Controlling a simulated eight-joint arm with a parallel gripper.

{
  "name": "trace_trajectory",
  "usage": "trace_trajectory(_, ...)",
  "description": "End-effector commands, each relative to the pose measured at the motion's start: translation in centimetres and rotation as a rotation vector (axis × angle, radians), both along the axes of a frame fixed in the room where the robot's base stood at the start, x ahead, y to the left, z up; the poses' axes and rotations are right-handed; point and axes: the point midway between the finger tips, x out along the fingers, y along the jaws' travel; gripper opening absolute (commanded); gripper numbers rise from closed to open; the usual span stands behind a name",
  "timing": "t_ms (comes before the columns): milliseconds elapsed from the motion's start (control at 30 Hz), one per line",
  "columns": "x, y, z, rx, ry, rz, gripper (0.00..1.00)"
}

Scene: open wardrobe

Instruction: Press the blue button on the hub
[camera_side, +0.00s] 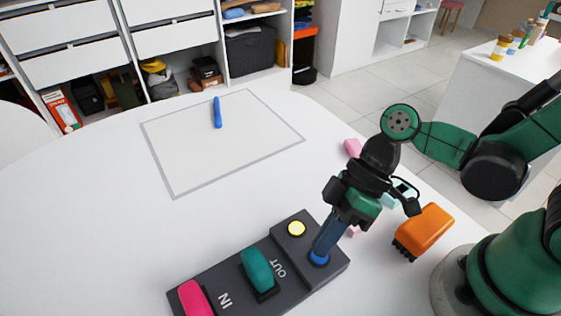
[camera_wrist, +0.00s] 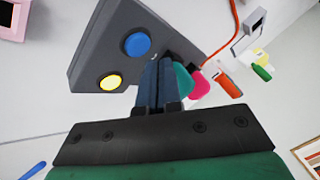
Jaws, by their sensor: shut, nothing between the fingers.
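The dark grey hub (camera_side: 222,274) lies on the white table, with IN and OUT lettering, a teal lever (camera_side: 257,268) and a pink-red lever (camera_side: 194,298). Its blue button (camera_side: 319,259) is at the right end, near a round yellow button (camera_side: 297,228). In the wrist view the blue button (camera_wrist: 137,44) and yellow button (camera_wrist: 111,82) both show clearly. My gripper (camera_side: 320,248) is shut and empty, pointing down, its tips over the blue button in the side view. In the wrist view my gripper's tips (camera_wrist: 160,62) appear beside the blue button. I cannot tell whether they touch it.
An orange block-like item (camera_side: 424,230) lies right of the hub, by my base. A pink item (camera_side: 352,147) lies behind my gripper. A blue marker (camera_side: 217,113) rests on a grey-bordered area (camera_side: 190,150). The table's left side is clear. An open wardrobe (camera_side: 140,50) stands behind.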

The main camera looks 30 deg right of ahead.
Motion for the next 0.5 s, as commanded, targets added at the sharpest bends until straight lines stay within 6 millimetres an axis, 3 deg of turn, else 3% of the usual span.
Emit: trace_trajectory(500,-0.1,0.0,4.5,0.000,0.000,0.000,0.00)
